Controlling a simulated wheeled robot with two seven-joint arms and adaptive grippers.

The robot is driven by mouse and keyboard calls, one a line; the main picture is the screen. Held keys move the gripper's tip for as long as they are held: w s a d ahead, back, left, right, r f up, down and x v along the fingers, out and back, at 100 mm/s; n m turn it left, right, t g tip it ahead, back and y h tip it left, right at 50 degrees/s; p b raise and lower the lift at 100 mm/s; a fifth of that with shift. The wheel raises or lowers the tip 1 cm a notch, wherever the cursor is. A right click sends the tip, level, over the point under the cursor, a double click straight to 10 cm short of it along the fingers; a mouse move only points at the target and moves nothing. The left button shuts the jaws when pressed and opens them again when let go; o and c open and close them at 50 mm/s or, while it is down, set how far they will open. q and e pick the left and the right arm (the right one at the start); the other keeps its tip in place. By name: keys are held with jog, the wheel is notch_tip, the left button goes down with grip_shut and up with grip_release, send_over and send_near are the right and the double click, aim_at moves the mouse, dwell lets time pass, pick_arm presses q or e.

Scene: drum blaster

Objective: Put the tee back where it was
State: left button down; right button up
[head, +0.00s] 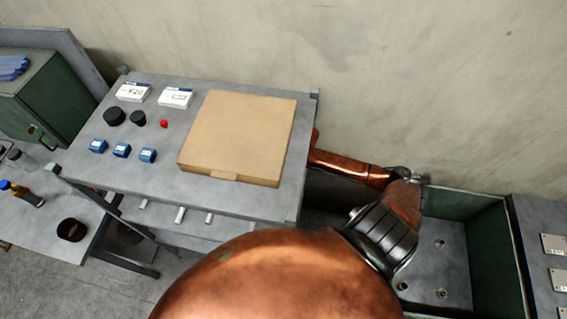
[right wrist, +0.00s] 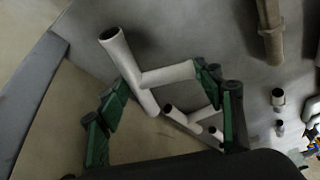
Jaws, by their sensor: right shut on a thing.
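The tee is a pale grey pipe piece (right wrist: 127,66) with one side branch, seen in the right wrist view. My right gripper (right wrist: 168,95) has green fingers and is shut on the tee, with the branch end against the right finger. The tee is tilted in the picture. In the head view, my copper right arm bends back left behind the panel's right edge, so the gripper and the tee are hidden there. My left gripper is not in view.
A second, smaller pale pipe piece (right wrist: 185,120) lies beyond the tee. A brownish pipe (right wrist: 271,35) and small fittings (right wrist: 278,98) are at the right. In the head view, a tan flat box (head: 240,135) lies on a grey panel (head: 190,123); a green-walled bin (head: 485,245) is at right.

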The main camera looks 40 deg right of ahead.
notch_tip(320, 180, down, 2)
jog(key=shift+f, duration=0.15)
jog(key=o, duration=1.4)
jog(key=shift+f, duration=0.1)
jog(key=shift+c, duration=0.2)
jog(key=shift+s+d+r, duration=0.1)
jog(key=shift+s+r, duration=0.1)
jog(key=shift+r, duration=0.35)
jog(key=s+r, duration=0.2)
jog(key=r, duration=0.1)
jog(key=shift+s+d+r, duration=0.3)
jog(key=shift+s+d, duration=0.05)
jog(key=s+d, duration=0.3)
jog(key=s, duration=0.7)
jog(key=shift+s+b, duration=0.15)
jog(key=shift+b, duration=0.15)
